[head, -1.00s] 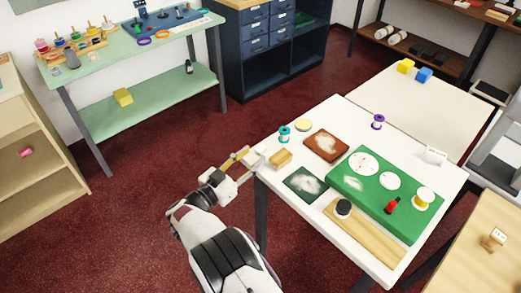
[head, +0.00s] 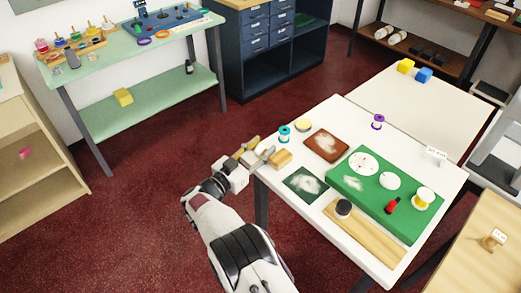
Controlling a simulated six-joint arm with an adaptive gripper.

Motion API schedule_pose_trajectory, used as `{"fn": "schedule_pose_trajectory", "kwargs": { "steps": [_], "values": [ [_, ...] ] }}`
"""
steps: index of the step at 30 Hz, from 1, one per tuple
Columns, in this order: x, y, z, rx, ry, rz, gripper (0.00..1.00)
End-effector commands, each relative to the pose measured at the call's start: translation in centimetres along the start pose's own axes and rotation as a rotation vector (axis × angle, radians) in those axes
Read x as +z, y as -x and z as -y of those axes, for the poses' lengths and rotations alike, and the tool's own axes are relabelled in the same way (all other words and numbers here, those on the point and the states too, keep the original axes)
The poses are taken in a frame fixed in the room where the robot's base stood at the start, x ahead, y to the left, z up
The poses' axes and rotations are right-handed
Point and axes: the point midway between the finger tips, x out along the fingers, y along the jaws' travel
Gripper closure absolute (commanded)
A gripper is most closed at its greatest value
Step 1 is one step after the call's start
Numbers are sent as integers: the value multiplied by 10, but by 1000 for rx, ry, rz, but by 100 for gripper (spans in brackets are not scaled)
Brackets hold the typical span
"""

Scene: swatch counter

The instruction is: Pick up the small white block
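My gripper (head: 256,154) is at the near left corner of the white table (head: 325,228), left of a tan block (head: 280,159). Its two fingers are spread apart, one to each side of a small pale patch at the table corner. This patch looks like the small white block (head: 256,157), but it blends with the white tabletop and is partly hidden by the fingers. I cannot tell whether the fingers touch it.
A teal spool (head: 284,134), a brown tray (head: 326,145) and a dark green tray (head: 306,184) lie near the gripper. A green board (head: 375,208) with white discs, a white card (head: 435,154) and a wooden plank (head: 368,232) are further right.

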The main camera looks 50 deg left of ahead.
Motion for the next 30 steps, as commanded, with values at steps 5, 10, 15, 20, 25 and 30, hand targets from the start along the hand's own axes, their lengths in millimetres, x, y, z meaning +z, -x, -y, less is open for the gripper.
{"fn": "schedule_pose_trajectory", "kwargs": {
  "steps": [5,10,15,20,25,30],
  "values": [
    [0,0,0,0,0,0,62],
    [0,0,0,0,0,0,68],
    [0,0,0,0,0,0,93],
    [0,0,0,0,0,0,93],
    [-1,0,0,0,0,0,93],
    [-6,0,0,0,-1,0,93]
  ]
}}
